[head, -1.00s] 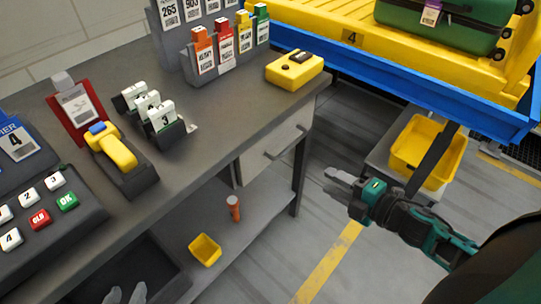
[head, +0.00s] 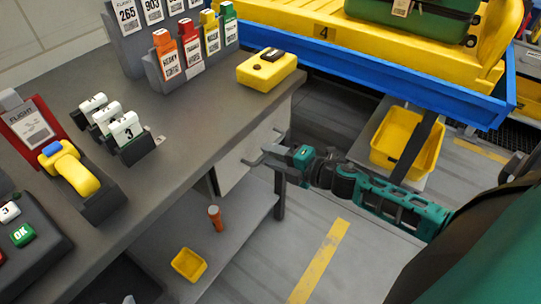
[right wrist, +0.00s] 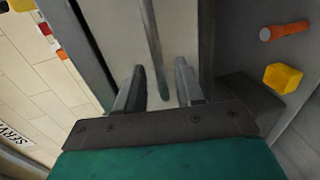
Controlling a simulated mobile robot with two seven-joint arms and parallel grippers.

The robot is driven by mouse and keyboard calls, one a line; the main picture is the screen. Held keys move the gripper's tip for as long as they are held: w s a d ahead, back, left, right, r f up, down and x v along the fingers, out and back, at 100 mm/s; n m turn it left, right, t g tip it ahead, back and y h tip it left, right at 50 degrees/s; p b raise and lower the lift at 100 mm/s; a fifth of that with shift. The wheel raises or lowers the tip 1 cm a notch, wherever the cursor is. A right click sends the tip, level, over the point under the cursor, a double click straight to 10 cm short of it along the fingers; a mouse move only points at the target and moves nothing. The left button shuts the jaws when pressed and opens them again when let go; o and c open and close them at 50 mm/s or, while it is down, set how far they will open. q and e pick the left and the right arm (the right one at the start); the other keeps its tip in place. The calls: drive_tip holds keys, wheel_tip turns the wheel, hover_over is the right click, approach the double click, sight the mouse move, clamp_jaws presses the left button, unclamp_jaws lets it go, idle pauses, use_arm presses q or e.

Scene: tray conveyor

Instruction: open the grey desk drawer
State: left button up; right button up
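The grey desk drawer (head: 236,172) is under the desktop at the desk's right end, and its front looks shut. My right gripper (head: 266,155) is at the drawer front, its fingers around the level of the bar handle. In the right wrist view the gripper (right wrist: 158,78) is open, with fingers apart facing the pale drawer front (right wrist: 185,35). The dark handle bar (right wrist: 151,45) runs lengthwise between the fingers, and I see no contact.
The grey desktop (head: 190,110) holds a yellow box (head: 266,69), a scanner (head: 72,170) and tag racks. A blue-edged conveyor (head: 400,75) and a yellow tub (head: 405,140) stand at right.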

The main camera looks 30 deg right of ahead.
drive_tip(key=shift+w+a+f, duration=0.1)
drive_tip(key=shift+w+a, duration=0.1)
drive_tip(key=shift+w, duration=0.35)
clamp_jaws()
idle(0.4)
